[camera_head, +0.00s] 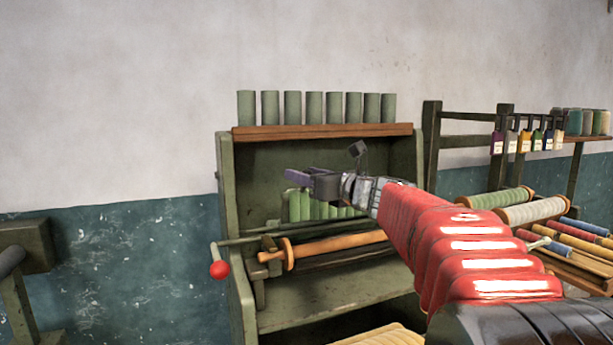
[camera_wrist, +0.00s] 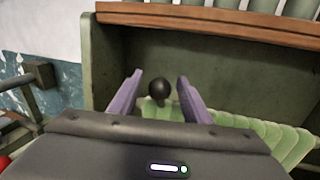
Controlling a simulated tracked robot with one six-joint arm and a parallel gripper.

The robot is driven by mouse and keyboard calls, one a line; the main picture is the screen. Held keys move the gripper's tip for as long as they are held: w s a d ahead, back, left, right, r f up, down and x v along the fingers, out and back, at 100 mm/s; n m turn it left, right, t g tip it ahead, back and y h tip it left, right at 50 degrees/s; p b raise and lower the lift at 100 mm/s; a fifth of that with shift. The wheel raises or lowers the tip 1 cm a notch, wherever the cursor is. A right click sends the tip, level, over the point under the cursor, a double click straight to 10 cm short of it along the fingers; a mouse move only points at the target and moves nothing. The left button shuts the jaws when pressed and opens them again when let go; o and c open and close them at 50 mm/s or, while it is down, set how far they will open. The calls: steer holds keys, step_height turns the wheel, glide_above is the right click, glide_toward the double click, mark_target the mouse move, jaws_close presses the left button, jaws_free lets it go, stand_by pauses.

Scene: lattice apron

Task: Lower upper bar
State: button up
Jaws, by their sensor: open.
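My gripper (camera_head: 291,174) is open and empty in front of the upper opening of the green cabinet (camera_head: 226,190), its purple fingers pointing left in the head view. In the wrist view the gripper (camera_wrist: 160,75) has a dark round knob (camera_wrist: 160,89) showing between its fingers; I cannot tell its depth or what it joins. A thin dark green bar (camera_head: 255,238) runs across the cabinet below my gripper, with a red ball (camera_head: 219,269) hanging at its left end. Which bar is the upper one is not clear. My arm hides the cabinet's right part.
More cylinders (camera_head: 333,107) line the wooden top shelf (camera_head: 322,131). A wooden roller (camera_head: 335,247) lies below the bar.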

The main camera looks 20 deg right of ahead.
jaws_close()
steer(key=shift+d, duration=0.25)
steer(key=shift+a, duration=0.15)
steer(key=shift+s, duration=0.15)
